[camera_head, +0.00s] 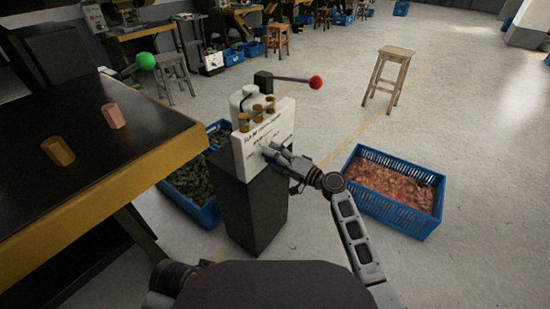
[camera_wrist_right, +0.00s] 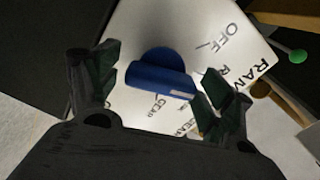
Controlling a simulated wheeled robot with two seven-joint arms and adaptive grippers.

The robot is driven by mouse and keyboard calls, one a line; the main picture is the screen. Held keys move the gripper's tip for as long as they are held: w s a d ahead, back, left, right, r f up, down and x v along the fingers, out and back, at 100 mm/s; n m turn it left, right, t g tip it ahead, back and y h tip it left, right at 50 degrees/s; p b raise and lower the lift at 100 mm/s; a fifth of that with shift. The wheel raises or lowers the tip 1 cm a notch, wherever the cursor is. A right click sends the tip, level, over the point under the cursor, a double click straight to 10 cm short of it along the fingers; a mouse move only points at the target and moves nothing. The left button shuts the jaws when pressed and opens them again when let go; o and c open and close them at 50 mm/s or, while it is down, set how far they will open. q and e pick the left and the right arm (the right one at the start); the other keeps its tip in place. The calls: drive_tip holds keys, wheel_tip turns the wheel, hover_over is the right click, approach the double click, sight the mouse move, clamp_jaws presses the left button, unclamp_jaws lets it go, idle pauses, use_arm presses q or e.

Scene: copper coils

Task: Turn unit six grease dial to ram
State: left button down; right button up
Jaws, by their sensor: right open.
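The grease unit (camera_head: 262,130) is a white panel with a printed face and brass-coloured cups on a dark pedestal. Its blue dial (camera_wrist_right: 160,77) shows in the right wrist view, with a bar handle and a white mark at the bar's right end. OFF, GEAR and partly hidden labels are printed around it. The mark points right and slightly down; I cannot tell exactly which label it meets. My right gripper (camera_head: 277,153) is at the panel's face. In the wrist view its open fingers (camera_wrist_right: 160,92) stand either side of the dial's bar; contact is unclear. My left gripper is out of view.
A dark bench (camera_head: 80,130) with a yellow edge (camera_head: 150,165) stands left, bearing two copper-coloured pieces (camera_head: 112,116). A red-knobbed lever (camera_head: 316,82) sticks out above the panel. Blue crates stand left and right (camera_head: 400,220) of the pedestal (camera_head: 252,210). A wooden stool (camera_head: 390,75) stands behind.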

drive_tip(key=shift+s+d, duration=0.1)
drive_tip(key=v, duration=1.1)
drive_tip(key=shift+s+d, duration=0.2)
drive_tip(key=shift+d, duration=0.1)
idle(0.6)
